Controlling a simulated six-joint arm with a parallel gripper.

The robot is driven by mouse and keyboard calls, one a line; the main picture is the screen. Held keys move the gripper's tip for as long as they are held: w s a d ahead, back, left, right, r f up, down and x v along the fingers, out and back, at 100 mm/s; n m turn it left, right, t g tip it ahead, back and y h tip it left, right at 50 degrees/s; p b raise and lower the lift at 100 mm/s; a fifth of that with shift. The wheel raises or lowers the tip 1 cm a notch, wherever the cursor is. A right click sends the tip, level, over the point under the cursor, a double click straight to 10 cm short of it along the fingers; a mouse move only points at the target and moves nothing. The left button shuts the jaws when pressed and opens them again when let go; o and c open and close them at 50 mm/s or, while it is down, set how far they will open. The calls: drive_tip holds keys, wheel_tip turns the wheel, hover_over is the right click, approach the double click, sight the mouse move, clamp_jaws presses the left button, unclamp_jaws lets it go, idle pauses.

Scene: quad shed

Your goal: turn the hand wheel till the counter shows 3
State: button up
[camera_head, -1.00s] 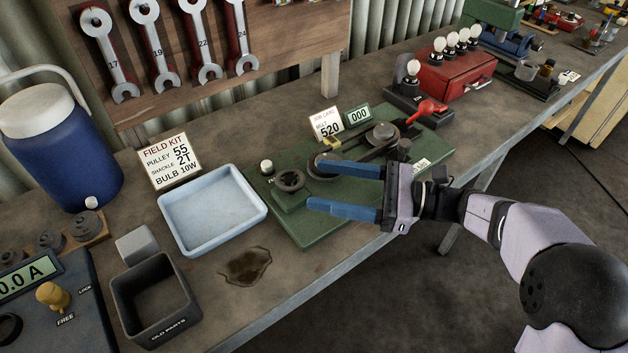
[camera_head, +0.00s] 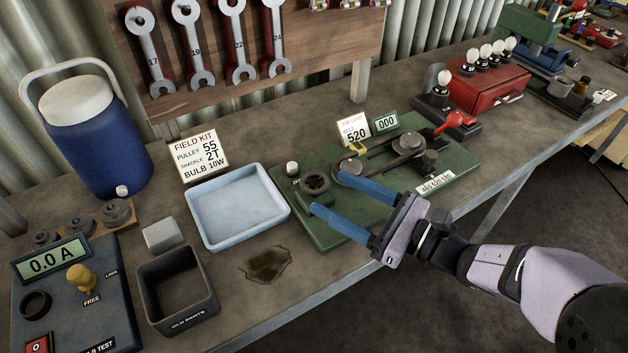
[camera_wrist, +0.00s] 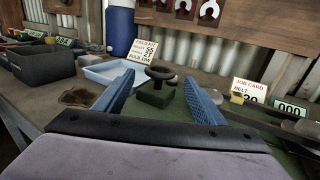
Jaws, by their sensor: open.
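The hand wheel (camera_head: 316,184) is a dark ring on a green block at the left end of the green base plate (camera_head: 335,238). In the wrist view the wheel (camera_wrist: 161,73) stands beyond and between my fingertips. The counter (camera_head: 385,122) reads 000 at the back of the plate; it also shows in the wrist view (camera_wrist: 291,110). My gripper (camera_head: 326,194) is open and empty, with its blue fingers pointing at the wheel from the front right. The fingertips look close to the wheel's near side; I cannot tell whether they touch it.
A belt (camera_head: 380,158) runs around two pulleys right of the wheel. A job card (camera_head: 354,131) reading 520 stands behind. A light blue tray (camera_head: 236,240) lies left of the plate. A dark stain (camera_head: 268,264) marks the bench in front. A black bin (camera_head: 178,292) stands further left.

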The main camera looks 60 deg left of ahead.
sight(301, 180)
drive_tip(key=shift+p+x, duration=0.55)
drive_tip(key=shift+x, duration=2.45)
drive_tip(key=c, duration=1.1)
drive_tip(key=shift+o, duration=0.2)
drive_tip(key=shift+n+g+h, duration=1.3)
drive_tip(key=shift+n+g, duration=0.2)
drive_tip(key=shift+g, duration=0.5)
drive_tip(key=o, duration=1.1)
drive_tip(key=shift+c, duration=0.2)
